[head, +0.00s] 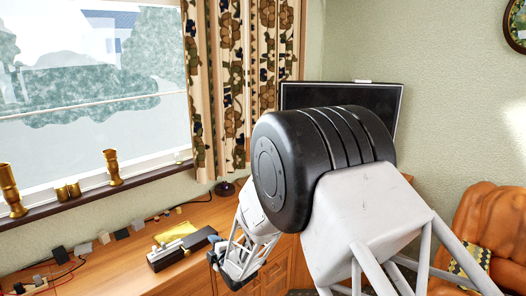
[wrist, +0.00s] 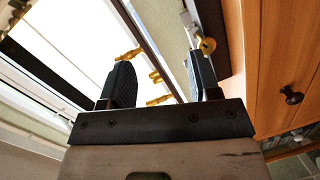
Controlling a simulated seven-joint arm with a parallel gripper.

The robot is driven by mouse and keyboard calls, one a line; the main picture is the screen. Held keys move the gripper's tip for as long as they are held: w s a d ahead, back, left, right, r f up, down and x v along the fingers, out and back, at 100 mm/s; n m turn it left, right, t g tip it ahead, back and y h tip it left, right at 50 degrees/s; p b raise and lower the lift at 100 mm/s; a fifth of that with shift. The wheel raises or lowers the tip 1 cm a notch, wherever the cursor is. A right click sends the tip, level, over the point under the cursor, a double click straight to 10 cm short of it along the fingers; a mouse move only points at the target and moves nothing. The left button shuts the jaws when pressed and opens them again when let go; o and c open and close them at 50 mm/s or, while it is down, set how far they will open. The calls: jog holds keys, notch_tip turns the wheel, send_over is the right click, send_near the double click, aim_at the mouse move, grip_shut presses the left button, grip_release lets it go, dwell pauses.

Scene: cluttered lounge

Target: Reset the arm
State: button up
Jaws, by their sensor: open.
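My gripper (head: 214,260) hangs in front of the long wooden cabinet in the head view, low and left of my arm's large black joint. In the wrist view my gripper (wrist: 160,80) shows two dark fingers set wide apart. It is open, and I see nothing held between the fingers. The window and small brass pieces (wrist: 157,100) show beyond the fingers. My arm is bent and fills the middle and lower right of the head view, hiding part of the cabinet and the screen.
The wooden cabinet (head: 120,266) carries a dark box (head: 168,258), a yellow item (head: 176,232) and several small blocks. Brass vases (head: 112,167) stand on the windowsill. A black screen (head: 345,98) stands behind my arm. An orange armchair (head: 492,225) is at right.

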jog(key=s+d+r+m+g+h, duration=0.2)
jog(key=s+d+r+m+h, duration=0.3)
jog(key=d+r, duration=0.6)
jog(key=s+d+r+m+g+h, duration=0.1)
jog(key=s+d+r+m+h, duration=0.35)
jog(key=d+r, duration=0.6)
jog(key=s+d+r+m+g, duration=0.2)
jog(key=s+d+m, duration=0.2)
jog(key=s, duration=0.8)
jog(key=s+d+r+m+g, duration=0.2)
jog(key=s+d+m, duration=0.2)
jog(key=s, duration=0.8)
jog(key=s+d+r+m+g, duration=0.2)
jog(key=s+d+m, duration=0.3)
jog(key=s+d, duration=0.3)
jog(key=s+g, duration=0.1)
jog(key=s, duration=0.3)
